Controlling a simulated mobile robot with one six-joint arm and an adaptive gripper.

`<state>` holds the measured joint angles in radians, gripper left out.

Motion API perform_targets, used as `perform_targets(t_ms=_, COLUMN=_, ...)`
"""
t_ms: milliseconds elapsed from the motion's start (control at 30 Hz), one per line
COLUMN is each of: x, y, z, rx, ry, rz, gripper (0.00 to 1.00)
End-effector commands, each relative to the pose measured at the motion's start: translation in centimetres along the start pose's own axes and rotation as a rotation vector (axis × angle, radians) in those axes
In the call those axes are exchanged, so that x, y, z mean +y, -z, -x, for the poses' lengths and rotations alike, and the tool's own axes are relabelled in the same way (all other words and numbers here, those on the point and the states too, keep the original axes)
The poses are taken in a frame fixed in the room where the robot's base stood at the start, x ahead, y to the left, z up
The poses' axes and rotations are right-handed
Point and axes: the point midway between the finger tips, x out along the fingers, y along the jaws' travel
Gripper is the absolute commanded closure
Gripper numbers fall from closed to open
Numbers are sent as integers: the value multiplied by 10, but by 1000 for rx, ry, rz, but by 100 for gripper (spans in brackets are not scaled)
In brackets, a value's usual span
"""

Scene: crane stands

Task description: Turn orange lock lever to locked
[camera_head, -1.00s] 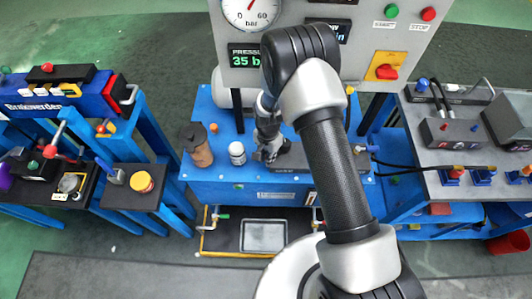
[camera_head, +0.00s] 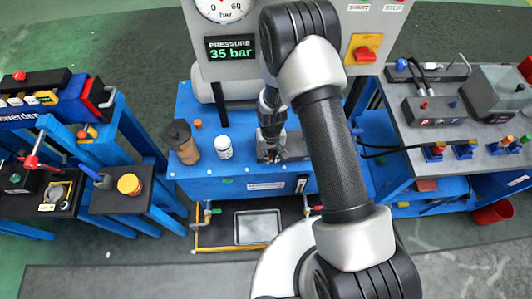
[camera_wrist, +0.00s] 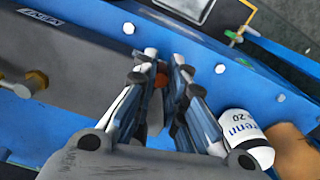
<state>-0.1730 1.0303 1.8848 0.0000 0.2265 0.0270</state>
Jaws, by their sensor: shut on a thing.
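My gripper (camera_head: 270,152) reaches down to the top of the blue bench (camera_head: 215,181), right of a white bottle. In the wrist view my gripper's fingers (camera_wrist: 163,68) are close together. A small orange-red piece, which looks like the orange lock lever (camera_wrist: 162,68), shows between the fingertips. Most of it is hidden by the fingers, so its angle cannot be told. A grey block (camera_wrist: 85,60) lies beside the fingers, left in the wrist view. In the head view my gripper and arm cover the lever.
The white bottle (camera_head: 224,147) and a brown container (camera_head: 183,143) stand left of my gripper. Behind is a panel with a gauge (camera_head: 222,8), a display reading 35 bar (camera_head: 231,48) and a red switch on an orange plate (camera_head: 367,52). Other benches flank both sides.

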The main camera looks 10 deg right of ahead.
Motion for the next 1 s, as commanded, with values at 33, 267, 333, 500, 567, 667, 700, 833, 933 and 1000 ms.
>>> perform_targets(t_ms=33, x=2, y=-1, z=0, rx=-1, ry=0, rz=19, gripper=100)
perform_targets(t_ms=267, x=7, y=-2, z=0, rx=-1, ry=0, rz=83, gripper=100)
perform_targets(t_ms=333, x=8, y=-2, z=0, rx=-1, ry=0, rz=91, gripper=100)
perform_targets(t_ms=500, x=8, y=-2, z=0, rx=-1, ry=0, rz=99, gripper=100)
perform_targets(t_ms=567, x=8, y=-2, z=0, rx=-1, ry=0, rz=99, gripper=100)
perform_targets(t_ms=667, x=8, y=-2, z=0, rx=-1, ry=0, rz=99, gripper=100)
perform_targets(t_ms=700, x=8, y=-2, z=0, rx=-1, ry=0, rz=99, gripper=100)
perform_targets(t_ms=833, x=8, y=-2, z=0, rx=-1, ry=0, rz=98, gripper=84)
perform_targets(t_ms=933, x=8, y=-2, z=0, rx=-1, ry=0, rz=98, gripper=77)
perform_targets(t_ms=1000, x=8, y=-2, z=0, rx=-1, ry=0, rz=98, gripper=72)
